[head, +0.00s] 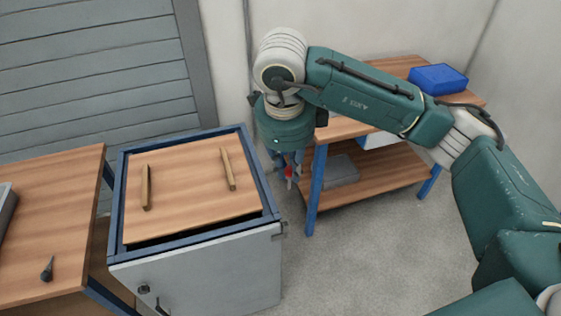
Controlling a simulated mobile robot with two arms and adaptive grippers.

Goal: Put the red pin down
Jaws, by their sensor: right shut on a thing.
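The red pin (288,171) shows as a small red spot between the fingers of my right gripper (287,178). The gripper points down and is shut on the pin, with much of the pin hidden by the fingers. It hangs in the gap between the wooden-topped cabinet and the shelf bench, just past the cabinet's right edge. I cannot tell its exact height above the floor. My left gripper is not in the head view.
The cabinet (200,270) has a wooden top (185,195) with two wooden bars (146,187) (228,169). A wooden table (60,215) at left carries a small dark object (48,268). The bench (345,128) at right holds a blue box (438,78). Grey floor lies between.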

